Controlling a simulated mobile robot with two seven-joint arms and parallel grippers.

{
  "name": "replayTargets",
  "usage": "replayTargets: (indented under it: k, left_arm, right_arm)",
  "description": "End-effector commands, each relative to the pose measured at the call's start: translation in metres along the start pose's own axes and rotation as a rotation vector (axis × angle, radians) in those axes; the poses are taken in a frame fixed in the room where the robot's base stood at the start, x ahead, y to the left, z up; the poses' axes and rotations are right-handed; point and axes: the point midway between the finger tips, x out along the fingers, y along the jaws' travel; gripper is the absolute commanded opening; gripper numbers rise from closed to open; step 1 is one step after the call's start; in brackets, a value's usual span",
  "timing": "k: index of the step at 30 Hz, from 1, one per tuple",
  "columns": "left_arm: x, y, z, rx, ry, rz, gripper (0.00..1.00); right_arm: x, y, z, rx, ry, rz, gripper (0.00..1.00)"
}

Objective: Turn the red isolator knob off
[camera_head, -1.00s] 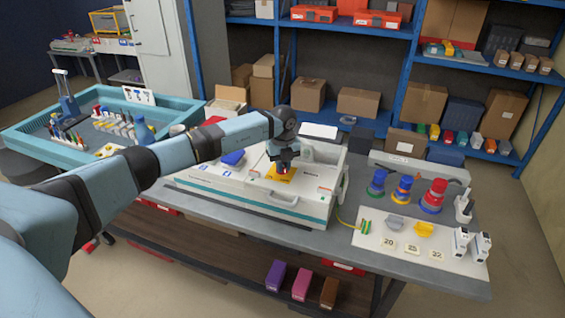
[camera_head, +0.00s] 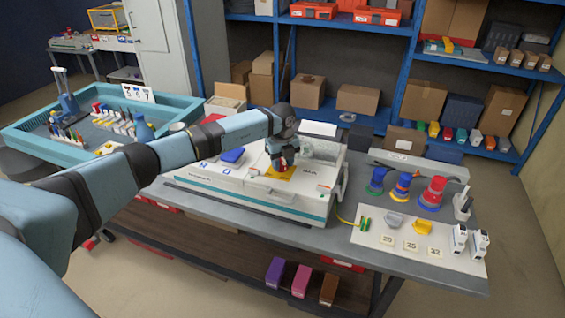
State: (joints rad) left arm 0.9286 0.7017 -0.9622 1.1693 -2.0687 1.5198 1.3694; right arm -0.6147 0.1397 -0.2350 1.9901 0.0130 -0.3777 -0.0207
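The red isolator knob (camera_head: 283,164) shows as a small red patch on a yellow plate (camera_head: 279,174) on top of the white socket box (camera_head: 250,184). My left gripper (camera_head: 281,164) points down at the knob from above, its fingers at or around it. The fingers cover most of the knob, so I cannot tell whether they are closed on it or which way it is turned. My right gripper is not in view.
A blue block (camera_head: 232,155) sits on the box, left of my gripper. Coloured plug stacks (camera_head: 432,194) and a white board with knobs (camera_head: 412,238) stand right on the table. A teal tray (camera_head: 40,152) is at left. Blue shelving (camera_head: 404,80) stands behind.

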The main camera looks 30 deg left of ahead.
Motion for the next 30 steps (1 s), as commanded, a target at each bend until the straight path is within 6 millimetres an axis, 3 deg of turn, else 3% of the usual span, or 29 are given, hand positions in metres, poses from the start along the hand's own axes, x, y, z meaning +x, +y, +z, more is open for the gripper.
replayTargets:
  k: [7,11,24,30]
  left_arm:
    - [-0.001,0.000,-0.001,0.002,0.001,0.001,0.39]
    - [-0.013,-0.001,-0.001,0.003,0.000,-0.002,0.39]
    - [-0.107,0.000,0.000,0.000,-0.001,-0.003,0.39]
    - [-0.132,0.000,0.000,0.001,0.000,0.000,0.39]
  right_arm:
    - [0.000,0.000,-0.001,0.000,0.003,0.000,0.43]
    - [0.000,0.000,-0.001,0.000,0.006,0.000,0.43]
    - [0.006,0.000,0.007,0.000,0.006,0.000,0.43]
    - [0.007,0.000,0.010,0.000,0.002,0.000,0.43]
